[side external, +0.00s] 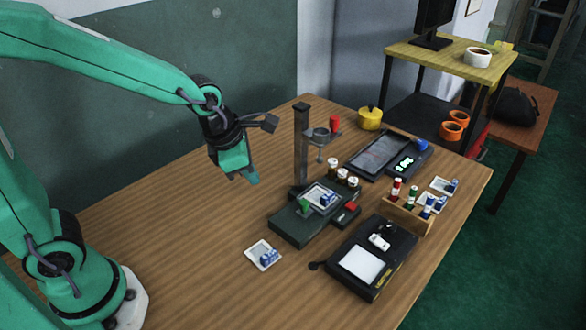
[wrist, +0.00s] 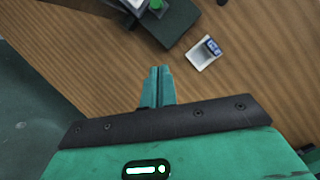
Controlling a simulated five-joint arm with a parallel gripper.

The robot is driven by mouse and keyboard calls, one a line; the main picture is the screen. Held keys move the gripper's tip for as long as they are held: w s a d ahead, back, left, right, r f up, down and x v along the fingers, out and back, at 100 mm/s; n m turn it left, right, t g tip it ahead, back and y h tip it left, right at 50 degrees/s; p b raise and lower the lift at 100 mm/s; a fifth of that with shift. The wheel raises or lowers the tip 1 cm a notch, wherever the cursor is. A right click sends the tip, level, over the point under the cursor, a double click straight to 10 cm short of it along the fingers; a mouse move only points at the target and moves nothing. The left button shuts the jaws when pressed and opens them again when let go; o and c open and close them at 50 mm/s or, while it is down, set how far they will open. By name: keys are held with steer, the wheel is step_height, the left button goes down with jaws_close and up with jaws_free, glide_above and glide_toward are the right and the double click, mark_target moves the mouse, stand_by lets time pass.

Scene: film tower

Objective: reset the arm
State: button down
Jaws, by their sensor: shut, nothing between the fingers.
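My gripper (side external: 252,180) hangs above the left part of the wooden table (side external: 170,215), left of the dark column stand. It is shut and empty, and its tip is clear of the table. In the wrist view its closed teal fingers (wrist: 158,85) point over bare wood. My green arm reaches in from the left in the side view.
A white dish with a blue item (side external: 263,255) lies at the front; it also shows in the wrist view (wrist: 203,53). The dark column stand (side external: 301,145) stands on a green-black base (side external: 290,230). A black lightbox device (side external: 345,280), small rack (side external: 405,215) and yellow pot (side external: 370,118) lie right. The table's left is clear.

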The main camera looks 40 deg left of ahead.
steer(key=s+a+r+m, duration=0.2)
steer(key=s+r+m, duration=0.1)
steer(key=m, duration=0.6)
steer(key=s+a+r+m+t, duration=0.1)
steer(key=s+m, duration=0.4)
steer(key=m, duration=0.5)
steer(key=s+a+r+m, duration=0.3)
steer(key=s+r+m, duration=0.1)
steer(key=m, duration=0.5)
steer(key=shift+s+a+r+m+y, duration=0.3)
steer(key=shift+a+r+y, duration=0.1)
steer(key=shift+r, duration=0.05)
